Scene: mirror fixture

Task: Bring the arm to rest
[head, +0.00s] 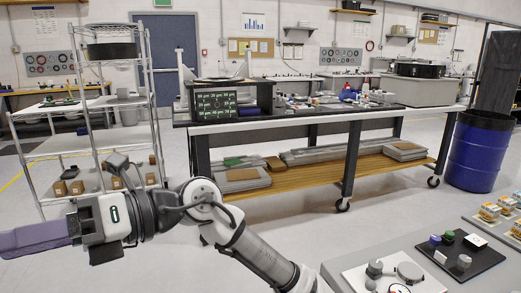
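My arm comes up from the bottom middle of the head view and bends left at the elbow. My gripper (35,237) is at the left edge, pointing left, with long purple fingers. It hangs in free air in front of the metal shelf rack. The finger ends run to the picture's edge, so I cannot tell whether they are apart or together. I see nothing clearly held.
A grey table (345,268) at bottom right bears a white plate with round grey parts, a black tray (484,262) and small orange-white boxes. Behind are a wire rack (99,115), a wheeled workbench (300,125) and a blue drum (476,155). Open floor lies between.

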